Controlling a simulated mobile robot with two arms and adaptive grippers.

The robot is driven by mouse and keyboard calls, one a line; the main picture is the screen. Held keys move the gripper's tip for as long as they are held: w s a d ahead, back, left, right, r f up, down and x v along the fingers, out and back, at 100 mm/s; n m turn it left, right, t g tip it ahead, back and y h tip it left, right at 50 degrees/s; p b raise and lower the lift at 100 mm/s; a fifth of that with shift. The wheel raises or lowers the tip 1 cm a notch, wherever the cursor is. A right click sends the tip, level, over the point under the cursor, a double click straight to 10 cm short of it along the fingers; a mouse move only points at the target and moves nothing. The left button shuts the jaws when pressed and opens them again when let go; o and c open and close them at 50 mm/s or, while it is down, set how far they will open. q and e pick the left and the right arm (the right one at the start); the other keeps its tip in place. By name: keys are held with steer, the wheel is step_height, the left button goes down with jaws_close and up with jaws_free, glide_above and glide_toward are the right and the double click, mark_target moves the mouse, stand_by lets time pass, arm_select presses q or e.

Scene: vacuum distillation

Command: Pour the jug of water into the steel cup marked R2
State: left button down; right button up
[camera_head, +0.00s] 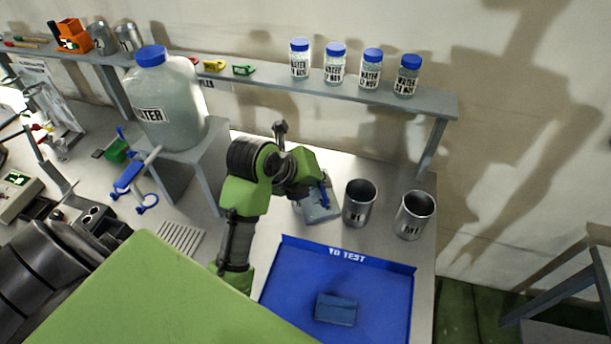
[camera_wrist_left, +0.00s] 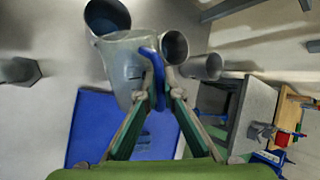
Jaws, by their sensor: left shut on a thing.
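The clear jug with a blue handle (camera_head: 318,208) is beside the steel cups at the tray's far side, partly behind my left arm. My left gripper (camera_wrist_left: 158,92) is shut on the jug's blue handle, and the jug body (camera_wrist_left: 122,65) is left of the fingers in the wrist view. A steel cup (camera_head: 360,204) stands just right of the jug; its marking is not readable. Another steel cup (camera_head: 415,216) further right seems marked M1. The wrist view shows three cups, at the top left (camera_wrist_left: 107,15), middle (camera_wrist_left: 174,46) and right (camera_wrist_left: 206,66). I cannot read R2 on any.
A blue tray marked TO TEST (camera_head: 388,280) holds a blue block (camera_head: 336,308). A large water bottle (camera_head: 165,105) stands on a stand at left. Several small water jars line the back shelf (camera_head: 437,103). A blue clamp (camera_head: 130,180) stands left of my arm.

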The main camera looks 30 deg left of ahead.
arm_select(q)
steer(key=shift+w+a+r+p, duration=0.15)
steer(key=shift+w+r+p, duration=0.05)
steer(key=shift+r+p, duration=0.15)
steer(key=shift+w+a+r+g+h, duration=0.3)
steer(key=shift+w+a+g+h, duration=0.2)
steer(key=shift+w+a, duration=0.3)
steer(key=shift+w+a+r+n, duration=0.25)
steer(key=shift+w+a+n, duration=0.1)
steer(key=shift+a, duration=0.1)
stand_by(0.3)
steer(key=shift+w+a+r+g+h, duration=0.25)
steer(key=shift+w+a+g+h, duration=0.15)
steer(key=shift+a+g+h, duration=0.15)
stand_by(0.8)
steer(key=shift+d+r, duration=0.1)
steer(key=shift+w+a+n, duration=0.25)
steer(key=shift+a, duration=0.05)
steer(key=shift+w+r+g+h, duration=0.1)
steer(key=shift+r+g+h, duration=0.05)
steer(key=shift+g+h, duration=0.2)
